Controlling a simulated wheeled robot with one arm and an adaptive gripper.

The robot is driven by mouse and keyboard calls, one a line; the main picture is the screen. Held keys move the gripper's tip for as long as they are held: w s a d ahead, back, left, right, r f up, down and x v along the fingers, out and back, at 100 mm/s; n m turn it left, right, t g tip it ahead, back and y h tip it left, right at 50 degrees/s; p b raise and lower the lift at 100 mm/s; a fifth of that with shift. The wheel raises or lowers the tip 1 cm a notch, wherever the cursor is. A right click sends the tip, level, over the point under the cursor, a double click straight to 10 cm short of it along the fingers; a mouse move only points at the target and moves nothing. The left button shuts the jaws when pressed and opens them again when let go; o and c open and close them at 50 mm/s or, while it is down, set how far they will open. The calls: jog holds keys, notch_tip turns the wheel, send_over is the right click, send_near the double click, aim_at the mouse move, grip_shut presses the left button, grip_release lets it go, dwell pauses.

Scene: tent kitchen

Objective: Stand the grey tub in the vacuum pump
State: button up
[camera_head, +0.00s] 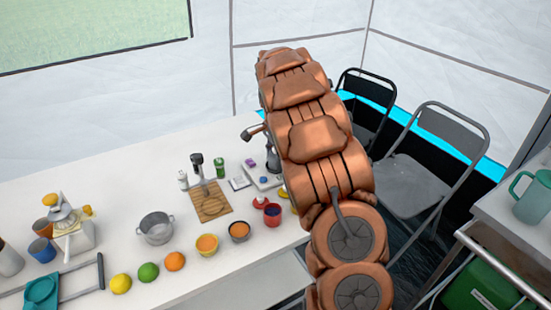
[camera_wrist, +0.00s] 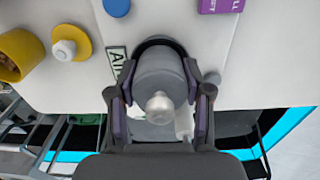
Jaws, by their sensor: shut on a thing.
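In the wrist view my gripper (camera_wrist: 160,82) has its two dark fingers closed on the sides of a grey rounded thing, which looks like the grey tub (camera_wrist: 158,65). A silvery knob faces the camera. A dark curved rim shows just beyond the grey thing; I cannot tell whether it belongs to the tub or to the vacuum pump. The vacuum pump is not clearly identifiable in either view. In the head view my copper-coloured arm covers the gripper and most of what it holds, at the right end of the white table (camera_head: 120,185).
A purple box (camera_wrist: 220,5), a blue round thing (camera_wrist: 117,7) and a yellow cup (camera_wrist: 20,55) lie around the gripper. Left along the table are a wooden board (camera_head: 210,208), a metal pot (camera_head: 156,229), fruit and bowls. Folding chairs (camera_head: 435,165) stand beyond the table's right end.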

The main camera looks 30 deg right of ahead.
jog(key=shift+r+p, duration=0.4)
jog(key=shift+r, duration=0.25)
dwell(0.6)
jog(key=shift+f, duration=0.8)
dwell(0.6)
jog(key=shift+r+p, duration=0.35)
jog(key=shift+r, duration=0.45)
dwell(0.8)
jog(key=shift+f, duration=0.8)
dwell(0.6)
jog(key=o, duration=0.6)
jog(key=shift+r, duration=0.1)
jog(key=shift+r+p, duration=1.85)
jog(key=shift+r, duration=3.55)
